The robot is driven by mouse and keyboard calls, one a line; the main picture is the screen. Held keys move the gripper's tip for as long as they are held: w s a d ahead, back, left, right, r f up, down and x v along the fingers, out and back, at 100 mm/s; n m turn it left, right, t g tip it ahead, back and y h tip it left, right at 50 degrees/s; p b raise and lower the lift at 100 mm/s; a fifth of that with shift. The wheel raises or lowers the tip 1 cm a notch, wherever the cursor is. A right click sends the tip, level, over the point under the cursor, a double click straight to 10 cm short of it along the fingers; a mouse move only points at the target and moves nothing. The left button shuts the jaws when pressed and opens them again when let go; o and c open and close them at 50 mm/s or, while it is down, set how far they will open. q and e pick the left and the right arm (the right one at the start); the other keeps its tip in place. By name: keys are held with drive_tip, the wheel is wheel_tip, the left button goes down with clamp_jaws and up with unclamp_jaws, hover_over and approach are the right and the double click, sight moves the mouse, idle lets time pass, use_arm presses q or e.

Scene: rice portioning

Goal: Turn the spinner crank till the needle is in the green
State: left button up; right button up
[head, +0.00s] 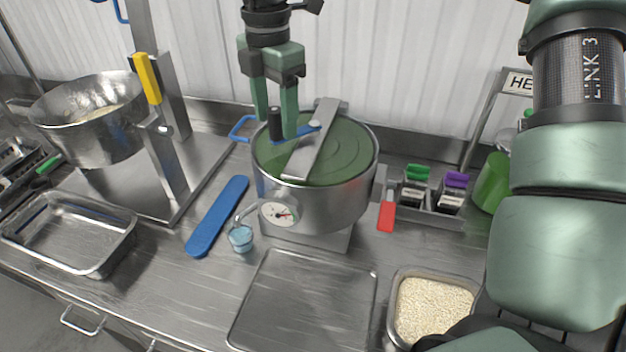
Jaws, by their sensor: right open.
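The spinner (330,205) is a round steel drum with a green lid at the middle of the counter, with a steel bar across its top. Its crank (307,130) is a blue arm on the bar, with an upright black knob (276,124) at its left end. A white dial (279,214) is on the drum's front; its needle shows, but the zone it points to is too small to tell. My right gripper (275,125) points down, open, with its fingers on either side of the knob. I cannot tell if they touch it. My left gripper is out of view.
Left stand a steel bowl (88,140) and an empty steel tray (70,236). A blue paddle (218,216) and a small blue cup (241,238) lie near the spinner. In front are a flat steel plate (305,305) and a rice pan (395,310). My arm covers the right side.

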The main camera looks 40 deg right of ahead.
wheel_tip(320, 180, up, 8)
drive_tip(key=p, duration=0.5)
drive_tip(key=shift+f, duration=0.2)
